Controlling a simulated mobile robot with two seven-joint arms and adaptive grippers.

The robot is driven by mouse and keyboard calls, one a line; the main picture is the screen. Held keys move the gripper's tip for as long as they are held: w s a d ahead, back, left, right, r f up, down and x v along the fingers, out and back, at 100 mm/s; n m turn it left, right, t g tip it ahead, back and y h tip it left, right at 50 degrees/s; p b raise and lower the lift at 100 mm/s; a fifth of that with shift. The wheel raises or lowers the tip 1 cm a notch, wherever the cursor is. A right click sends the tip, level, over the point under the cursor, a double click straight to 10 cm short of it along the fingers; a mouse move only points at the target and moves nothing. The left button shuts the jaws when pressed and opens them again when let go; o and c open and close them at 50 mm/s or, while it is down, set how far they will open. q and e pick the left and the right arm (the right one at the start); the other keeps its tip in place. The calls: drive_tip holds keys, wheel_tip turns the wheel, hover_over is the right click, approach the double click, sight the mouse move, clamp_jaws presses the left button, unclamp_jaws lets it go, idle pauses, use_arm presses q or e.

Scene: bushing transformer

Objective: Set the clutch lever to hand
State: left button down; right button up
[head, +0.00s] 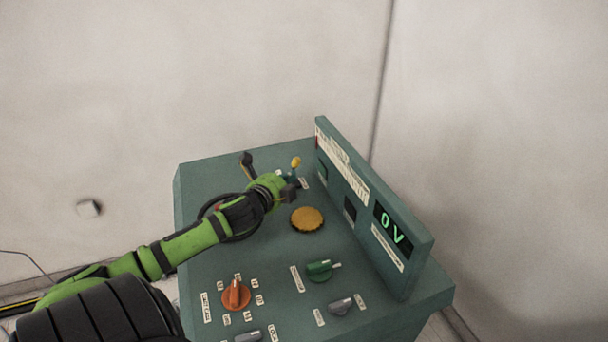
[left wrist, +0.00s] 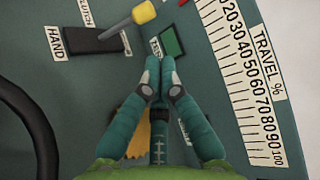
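The clutch lever is a grey stick with a yellow knob (head: 296,162) on the far part of the green console (head: 215,175). In the left wrist view the lever's yellow knob (left wrist: 143,12) leans up and right, away from the HAND label (left wrist: 56,42) at the left end of its black plate (left wrist: 92,42). My left gripper (head: 292,184) is just on the near side of the lever. In the left wrist view its teal fingertips (left wrist: 160,66) are together, with nothing seen between them, and apart from the lever. My right gripper is out of view.
A black handwheel (left wrist: 38,130) lies left of my gripper. A yellow round button (head: 307,219), an orange knob (head: 236,294) and a green knob (head: 319,271) are nearer.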

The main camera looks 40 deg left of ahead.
use_arm(q)
drive_tip(key=shift+w+a+f, duration=0.15)
drive_tip(key=shift+a+f, duration=0.05)
drive_tip(key=shift+f, duration=0.05)
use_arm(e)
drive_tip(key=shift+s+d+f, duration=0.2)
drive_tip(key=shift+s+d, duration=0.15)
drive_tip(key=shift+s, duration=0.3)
use_arm(q)
drive_tip(key=p+x, duration=0.1)
drive_tip(key=x, duration=0.7)
drive_tip(key=shift+p+x, duration=0.3)
drive_tip(key=shift+x, duration=0.7)
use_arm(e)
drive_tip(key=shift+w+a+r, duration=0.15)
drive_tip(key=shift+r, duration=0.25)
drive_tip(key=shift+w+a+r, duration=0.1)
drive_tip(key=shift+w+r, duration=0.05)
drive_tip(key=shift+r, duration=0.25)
use_arm(q)
drive_tip(key=shift+f, duration=0.1)
